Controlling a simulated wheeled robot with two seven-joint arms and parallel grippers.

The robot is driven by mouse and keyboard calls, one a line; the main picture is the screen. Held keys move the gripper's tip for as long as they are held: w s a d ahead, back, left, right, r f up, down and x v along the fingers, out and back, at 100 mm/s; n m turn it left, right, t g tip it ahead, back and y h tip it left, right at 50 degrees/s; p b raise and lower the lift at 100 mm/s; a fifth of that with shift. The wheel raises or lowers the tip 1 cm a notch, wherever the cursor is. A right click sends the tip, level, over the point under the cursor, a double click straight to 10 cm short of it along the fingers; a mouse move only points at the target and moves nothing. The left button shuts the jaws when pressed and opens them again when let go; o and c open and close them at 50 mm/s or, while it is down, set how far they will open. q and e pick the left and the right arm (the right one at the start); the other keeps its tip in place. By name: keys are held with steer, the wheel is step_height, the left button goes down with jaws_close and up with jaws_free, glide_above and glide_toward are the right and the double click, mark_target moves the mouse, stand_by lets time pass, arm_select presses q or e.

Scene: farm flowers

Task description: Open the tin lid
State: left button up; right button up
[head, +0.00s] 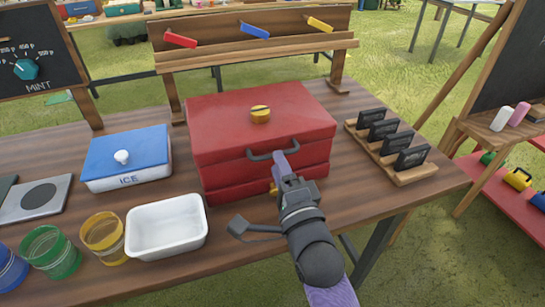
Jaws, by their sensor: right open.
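The red tin (225,160) stands closed in the middle of the wooden table. The jaws are open, and the gripper hides part of the tin's front. A small yellow piece shows beside the fingers, perhaps a latch. My left gripper is not in view.
A blue-lidded ICE box (127,176), a white tub (166,253) and coloured jars (104,240) are at the left. A wooden rack of dark cards (392,174) is at the right. A wooden shelf with coloured levers (256,54) stands behind the tin.

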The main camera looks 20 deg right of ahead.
steer(key=shift+w+r, duration=0.15)
steer(key=shift+w, duration=0.65)
steer(key=shift+w+r, duration=0.15)
steer(key=shift+w, duration=0.65)
steer(key=shift+a, duration=0.1)
jaws_close()
